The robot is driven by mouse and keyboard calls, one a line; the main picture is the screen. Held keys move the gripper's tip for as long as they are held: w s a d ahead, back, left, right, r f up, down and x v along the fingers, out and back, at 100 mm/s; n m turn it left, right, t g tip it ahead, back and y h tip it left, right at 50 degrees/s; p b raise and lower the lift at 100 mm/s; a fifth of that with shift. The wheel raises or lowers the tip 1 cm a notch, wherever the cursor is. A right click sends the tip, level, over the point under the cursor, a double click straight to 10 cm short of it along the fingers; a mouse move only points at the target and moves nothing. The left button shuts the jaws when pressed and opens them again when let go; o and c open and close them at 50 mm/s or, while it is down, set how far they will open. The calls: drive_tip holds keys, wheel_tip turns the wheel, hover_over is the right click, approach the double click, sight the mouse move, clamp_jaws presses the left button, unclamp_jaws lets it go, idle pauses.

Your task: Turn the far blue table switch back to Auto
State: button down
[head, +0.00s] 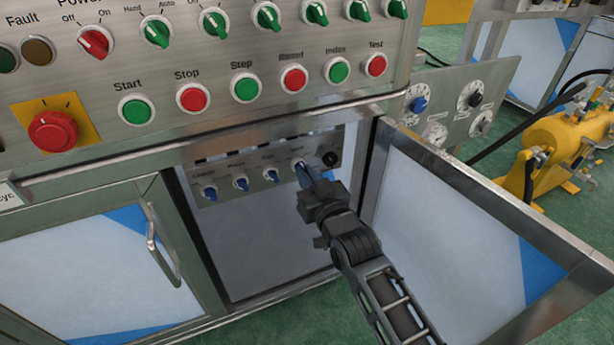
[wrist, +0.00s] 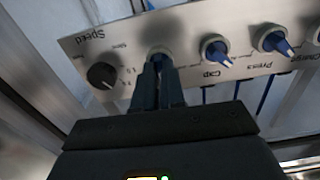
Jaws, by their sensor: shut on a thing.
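The far blue table switch (head: 299,166) is the rightmost blue switch in the row on the small grey panel inside the open cabinet. In the wrist view, where the panel appears upside down, only the top of this switch (wrist: 158,56) shows between the fingers. My gripper (head: 306,176) reaches in from the lower right, with its fingertips at the switch. In the wrist view my gripper (wrist: 157,72) is shut on the switch's handle. The fingers hide most of the switch, so its exact pointing direction cannot be told.
The Cap switch (wrist: 215,50) and Press switch (wrist: 274,40) sit beside it, and the black Speed knob (wrist: 103,75) is on the other side. The open cabinet door (head: 455,235) stands right of my arm. The control panel (head: 225,50) overhangs above. The cabinet below the switches looks clear.

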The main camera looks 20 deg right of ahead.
drive_tip(key=shift+a+n+p, duration=0.1)
drive_tip(key=shift+n+p, duration=0.4)
drive_tip(key=shift+n, duration=4.1)
drive_tip(key=c, duration=1.2)
unclamp_jaws()
drive_tip(key=s+p, duration=0.2)
drive_tip(key=s, duration=0.5)
drive_tip(key=shift+s, duration=0.4)
